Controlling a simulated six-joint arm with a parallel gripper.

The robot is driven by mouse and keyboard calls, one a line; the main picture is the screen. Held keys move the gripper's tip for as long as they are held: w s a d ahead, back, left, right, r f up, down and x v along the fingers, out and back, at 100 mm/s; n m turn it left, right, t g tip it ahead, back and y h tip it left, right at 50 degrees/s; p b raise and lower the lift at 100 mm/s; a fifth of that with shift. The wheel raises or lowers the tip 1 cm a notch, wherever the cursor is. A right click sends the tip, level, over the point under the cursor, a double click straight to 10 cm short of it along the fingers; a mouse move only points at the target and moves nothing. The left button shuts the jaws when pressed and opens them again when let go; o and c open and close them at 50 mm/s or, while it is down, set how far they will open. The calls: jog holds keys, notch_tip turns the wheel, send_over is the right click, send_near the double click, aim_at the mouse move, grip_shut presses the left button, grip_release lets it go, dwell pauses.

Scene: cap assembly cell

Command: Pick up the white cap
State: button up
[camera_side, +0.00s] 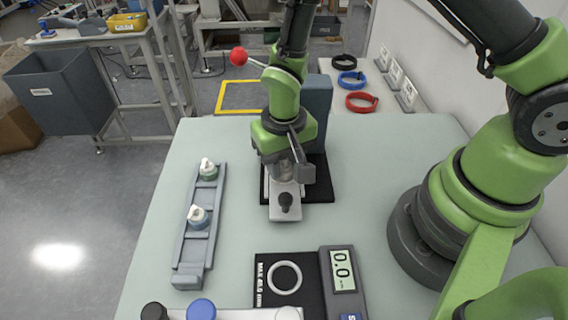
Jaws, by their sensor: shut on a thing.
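A round white cap (288,314) appears at the bottom edge, cut off by the frame, in a row with a blue cap (201,309) and a black cap (154,311). My gripper (288,174) is far behind it, pointing down beside the press at the table's back. It is shut on a small pale part, mostly hidden by the fingers and wrist, so I cannot tell what it is. A grey plate with a black knob (286,203) lies just in front of my gripper.
A grey rail (191,250) at left holds two white-topped parts (208,168) (198,216). A scale with a display (342,270) and a black plate with a white ring (284,277) lie in front. The press has a red ball handle (238,56). Table between rail and press is clear.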

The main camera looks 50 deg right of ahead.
notch_tip(320, 180, up, 8)
jog(key=shift+r, duration=0.6)
jog(key=shift+w+a+r+n, duration=0.15)
jog(key=shift+r+n, duration=0.05)
jog(key=shift+n, duration=0.2)
jog(key=n, duration=2.7)
send_over(205, 197)
notch_tip(205, 197, down, 3)
jog(key=shift+t, duration=0.3)
jog(key=shift+f, duration=3.35)
jog(key=shift+f, duration=0.3)
jog(key=shift+f, duration=0.3)
